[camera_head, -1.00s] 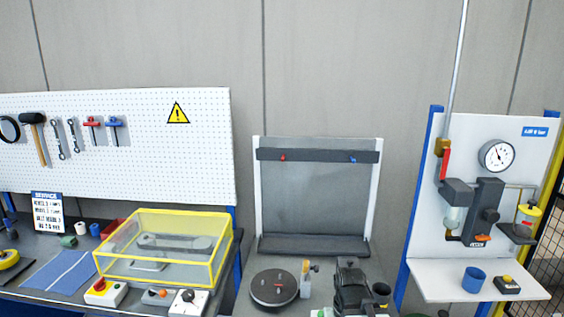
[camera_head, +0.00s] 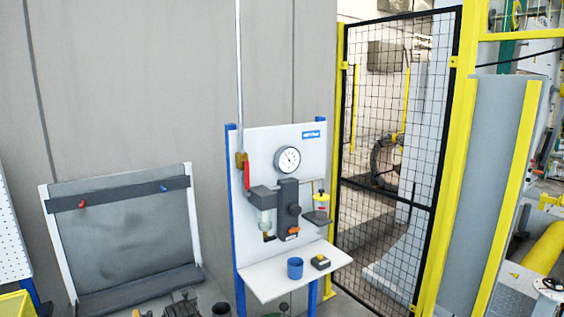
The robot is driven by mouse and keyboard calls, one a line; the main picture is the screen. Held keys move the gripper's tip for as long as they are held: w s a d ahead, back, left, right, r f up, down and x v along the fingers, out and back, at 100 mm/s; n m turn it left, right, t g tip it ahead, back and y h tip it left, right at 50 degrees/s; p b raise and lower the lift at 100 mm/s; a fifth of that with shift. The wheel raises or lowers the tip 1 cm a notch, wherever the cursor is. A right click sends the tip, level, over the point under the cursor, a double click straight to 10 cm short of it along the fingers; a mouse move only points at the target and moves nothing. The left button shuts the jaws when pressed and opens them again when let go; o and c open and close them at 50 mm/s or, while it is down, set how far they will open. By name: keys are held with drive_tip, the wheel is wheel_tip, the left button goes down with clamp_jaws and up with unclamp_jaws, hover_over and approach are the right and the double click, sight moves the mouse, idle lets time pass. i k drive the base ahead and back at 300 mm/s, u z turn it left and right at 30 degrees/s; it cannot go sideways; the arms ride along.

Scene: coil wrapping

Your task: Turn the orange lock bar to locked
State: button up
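The orange lock bar (camera_head: 293,230) is a small piece low on a dark grey air unit (camera_head: 288,205). It lies roughly sideways, slightly tilted; it is too small to tell whether it is locked. The unit is mounted on a white panel (camera_head: 313,165) with blue posts, right of the middle. A round dark knob (camera_head: 295,210) sits above the bar, and a pressure gauge (camera_head: 287,160) is at the upper part. A red lever (camera_head: 247,176) is on the pipe at left. My gripper is not in view.
A white shelf (camera_head: 270,284) juts out below, with a blue cup (camera_head: 295,268) and a black box with a yellow button (camera_head: 320,261). A black mesh gate (camera_head: 390,150) with yellow posts stands to the right. A grey backboard (camera_head: 125,235) stands left.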

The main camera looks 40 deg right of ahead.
sight(291, 230)
drive_tip(key=k, duration=0.6)
drive_tip(key=z, duration=0.45)
drive_tip(key=i, duration=1.15)
drive_tip(key=z, duration=0.6)
drive_tip(key=k, duration=0.85)
drive_tip(key=z, duration=0.2)
drive_tip(key=i, duration=0.9)
drive_tip(key=u, duration=0.35)
drive_tip(key=k, duration=0.5)
drive_tip(key=u, duration=0.05)
